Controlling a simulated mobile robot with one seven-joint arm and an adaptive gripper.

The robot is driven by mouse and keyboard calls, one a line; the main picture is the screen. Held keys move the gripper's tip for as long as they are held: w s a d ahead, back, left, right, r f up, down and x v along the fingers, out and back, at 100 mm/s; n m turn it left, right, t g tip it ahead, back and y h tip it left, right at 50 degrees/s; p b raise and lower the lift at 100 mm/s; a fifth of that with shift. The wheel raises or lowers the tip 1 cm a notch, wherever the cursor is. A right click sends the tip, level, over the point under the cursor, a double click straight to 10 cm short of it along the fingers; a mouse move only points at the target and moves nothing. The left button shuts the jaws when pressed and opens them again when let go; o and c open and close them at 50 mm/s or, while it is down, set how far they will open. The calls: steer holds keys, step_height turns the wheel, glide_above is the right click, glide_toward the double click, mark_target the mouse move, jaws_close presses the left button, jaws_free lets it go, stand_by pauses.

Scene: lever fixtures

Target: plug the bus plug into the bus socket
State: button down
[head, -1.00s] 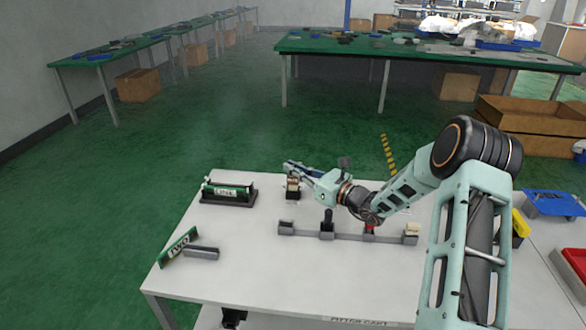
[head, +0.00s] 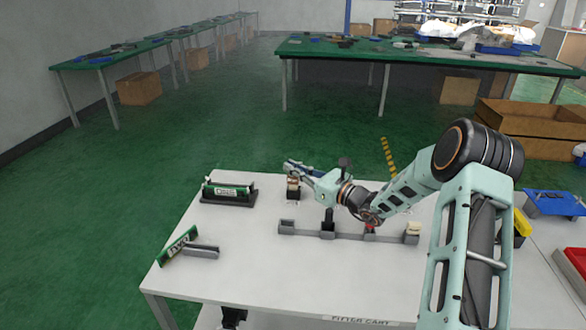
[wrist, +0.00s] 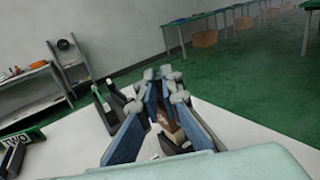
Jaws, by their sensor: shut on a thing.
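My gripper (head: 289,167) reaches over the back of the white table, fingers pointing left in the head view. In the wrist view its two blue-padded fingers (wrist: 170,82) are shut on a brown piece (wrist: 168,122), which I take to be the bus plug. In the head view a small brown and black block (head: 293,187) stands upright directly under the fingers. Its lower part is dark and seems to be the bus socket. I cannot tell whether the plug is seated in it or only just above it, as the fingers cover the top.
A grey rail (head: 350,236) with black, red and cream parts lies in front of the gripper. A green-labelled black fixture (head: 229,193) stands to the left. A tilted green sign (head: 178,246) and a grey bracket (head: 202,251) are at front left. The front middle is clear.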

mark_target(296, 178)
steer(key=f, duration=0.3)
steer(key=shift+s+d, duration=0.1)
steer(key=shift+s, duration=0.25)
steer(key=c, duration=2)
jaws_free()
steer(key=shift+c, duration=0.2)
steer(key=s+d+r, duration=0.2)
steer(key=s+d, duration=0.3)
steer(key=shift+d, duration=0.4)
steer(key=shift+r, duration=0.1)
